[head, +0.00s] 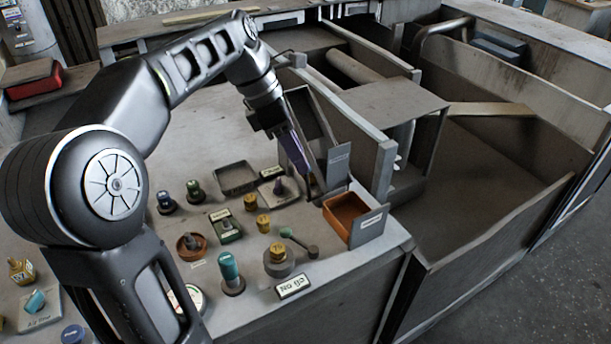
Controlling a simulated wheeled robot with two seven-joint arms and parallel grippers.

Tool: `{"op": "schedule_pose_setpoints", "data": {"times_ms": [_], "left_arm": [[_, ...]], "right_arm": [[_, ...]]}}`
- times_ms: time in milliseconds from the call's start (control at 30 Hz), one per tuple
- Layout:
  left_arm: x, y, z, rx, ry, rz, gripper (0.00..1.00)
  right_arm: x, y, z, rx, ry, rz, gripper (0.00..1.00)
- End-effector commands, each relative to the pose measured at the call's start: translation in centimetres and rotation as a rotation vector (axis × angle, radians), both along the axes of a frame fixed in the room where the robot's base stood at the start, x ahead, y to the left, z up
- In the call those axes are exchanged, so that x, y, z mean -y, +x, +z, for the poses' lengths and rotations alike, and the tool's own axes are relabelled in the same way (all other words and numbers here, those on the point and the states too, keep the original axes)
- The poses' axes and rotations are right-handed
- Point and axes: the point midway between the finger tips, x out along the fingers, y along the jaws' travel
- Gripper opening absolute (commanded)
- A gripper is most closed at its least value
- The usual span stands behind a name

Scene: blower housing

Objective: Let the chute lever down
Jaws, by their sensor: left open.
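A narrow grey chute (306,112) slopes down toward the front, beside the bench's raised divider. An upright grey plate (338,162) stands at its lower end, with a terracotta-coloured bin (349,209) just in front. My left arm reaches over from the left. My left gripper (301,163) points down at the near side of the chute and is open. A slim purplish length shows along the fingers; I cannot tell whether it belongs to the gripper or to the lever. The lever's position and any contact are unclear here. My right gripper is not in view.
Small items stand on the bench left of the bin: a dark tray (236,178), a teal cylinder (230,268), a brass-coloured weight (279,256) and a "No go" label (293,286). A raised grey box (385,100) and deep open compartments lie to the right.

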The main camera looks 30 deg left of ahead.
Motion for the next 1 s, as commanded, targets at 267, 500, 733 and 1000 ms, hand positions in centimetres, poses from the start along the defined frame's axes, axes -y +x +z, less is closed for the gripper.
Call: {"op": "schedule_pose_setpoints", "data": {"times_ms": [267,500,733,1000], "left_arm": [[1.3,0.7,-3.7,-0.004,-0.002,-0.001,0.44],[1.6,0.9,-4.3,-0.002,-0.002,0.0,0.44],[1.6,0.9,-4.3,-0.002,-0.001,-0.001,0.36],[1.6,0.9,-4.3,-0.002,-0.001,-0.001,0.14]], "right_arm": [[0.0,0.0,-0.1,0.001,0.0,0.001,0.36],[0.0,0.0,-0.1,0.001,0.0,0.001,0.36],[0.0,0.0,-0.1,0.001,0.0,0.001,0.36],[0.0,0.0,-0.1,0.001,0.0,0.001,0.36]]}}
